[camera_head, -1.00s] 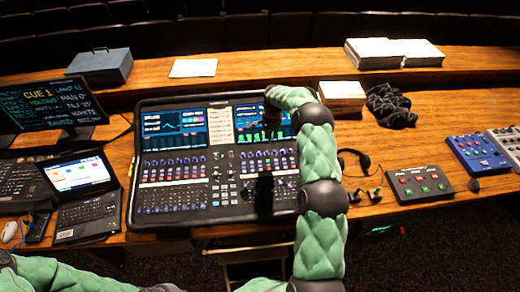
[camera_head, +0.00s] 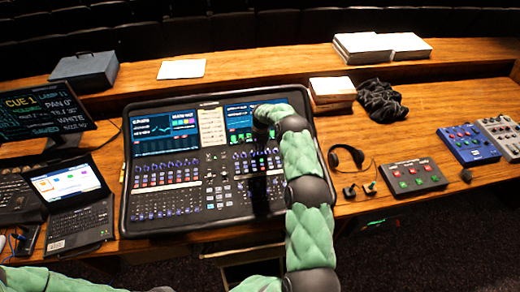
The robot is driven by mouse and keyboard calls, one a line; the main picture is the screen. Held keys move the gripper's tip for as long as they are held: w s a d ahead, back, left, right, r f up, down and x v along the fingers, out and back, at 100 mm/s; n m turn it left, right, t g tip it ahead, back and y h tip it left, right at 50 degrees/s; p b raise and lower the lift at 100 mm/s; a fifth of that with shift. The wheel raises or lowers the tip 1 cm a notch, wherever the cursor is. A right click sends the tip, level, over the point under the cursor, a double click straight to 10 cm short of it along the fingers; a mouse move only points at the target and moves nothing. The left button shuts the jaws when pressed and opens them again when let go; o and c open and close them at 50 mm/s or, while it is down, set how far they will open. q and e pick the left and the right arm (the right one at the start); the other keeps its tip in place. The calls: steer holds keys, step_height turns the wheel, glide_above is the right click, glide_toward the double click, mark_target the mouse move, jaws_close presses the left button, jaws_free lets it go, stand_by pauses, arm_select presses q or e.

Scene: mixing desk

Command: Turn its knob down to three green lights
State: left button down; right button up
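The mixing desk (camera_head: 133,205) is a large black console with two lit screens, rows of small knobs, faders and coloured buttons. Green bars show on its right screen (camera_head: 238,117). My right arm, padded in green, reaches over the desk's right half. My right gripper (camera_head: 259,193) looks like a dark shape hanging from the wrist over the right-hand controls. It blends with the black desk, so its fingers and any contact with a knob cannot be made out. Which knob is meant and its green lights cannot be told. My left arm shows at the bottom left; its gripper is out of view.
A laptop (camera_head: 75,222) and monitor (camera_head: 45,112) stand left. Headphones (camera_head: 347,156), a button box (camera_head: 413,178), a blue pedal box (camera_head: 468,145) and a grey one (camera_head: 503,134) lie right. A book stack (camera_head: 332,92) and black cloth (camera_head: 381,100) are behind.

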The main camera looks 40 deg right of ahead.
steer(key=shift+f, duration=0.5)
jaws_close()
steer(key=n+b, duration=0.3)
steer(key=b, duration=0.1)
steer(key=shift+f, duration=0.2)
steer(key=shift+a+r+n+b, duration=0.1)
steer(key=shift+r+n+b, duration=0.05)
steer(key=shift+n+b, duration=1.45)
